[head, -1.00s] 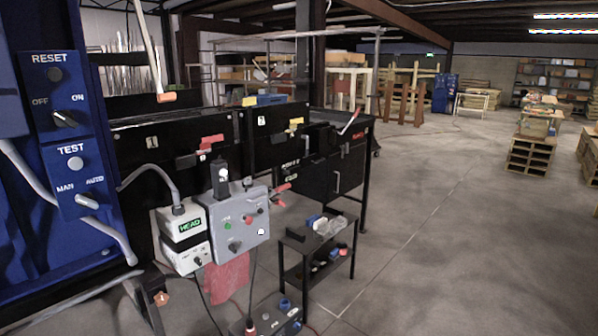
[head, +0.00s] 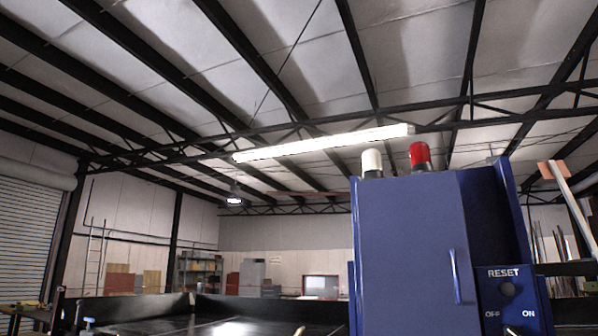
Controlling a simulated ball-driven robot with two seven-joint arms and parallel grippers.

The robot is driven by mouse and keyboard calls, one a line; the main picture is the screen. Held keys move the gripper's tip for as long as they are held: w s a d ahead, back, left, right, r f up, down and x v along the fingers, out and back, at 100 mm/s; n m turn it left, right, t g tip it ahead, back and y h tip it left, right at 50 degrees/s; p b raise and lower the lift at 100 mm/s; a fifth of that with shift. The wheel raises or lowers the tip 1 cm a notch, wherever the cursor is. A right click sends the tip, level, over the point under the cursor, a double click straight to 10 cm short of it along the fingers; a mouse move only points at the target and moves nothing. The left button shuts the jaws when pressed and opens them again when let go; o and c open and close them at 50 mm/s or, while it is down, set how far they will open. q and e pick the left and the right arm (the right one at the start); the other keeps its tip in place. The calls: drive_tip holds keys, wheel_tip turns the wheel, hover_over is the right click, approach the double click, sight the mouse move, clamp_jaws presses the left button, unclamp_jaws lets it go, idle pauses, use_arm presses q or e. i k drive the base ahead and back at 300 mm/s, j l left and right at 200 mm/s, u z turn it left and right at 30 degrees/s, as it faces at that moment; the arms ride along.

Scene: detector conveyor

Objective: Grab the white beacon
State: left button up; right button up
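The white beacon (head: 372,162) stands upright on top of the blue cabinet (head: 407,250), near its left end, in the head view. A red beacon (head: 420,155) stands to its right on the same cabinet top. Both have a dark base. Neither of my grippers shows in the head view, and nothing touches the white beacon.
A panel marked RESET (head: 503,290) with an OFF/ON switch is on the cabinet's right side. A dark conveyor surface (head: 215,322) extends left of the cabinet. Steel roof beams and a bright ceiling lamp (head: 325,143) are overhead. A shelf (head: 200,270) stands far back.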

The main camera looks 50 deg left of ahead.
sight(371, 158)
drive_tip(key=u, duration=1.15)
drive_tip(key=i+u, duration=0.1)
drive_tip(key=i, duration=0.4)
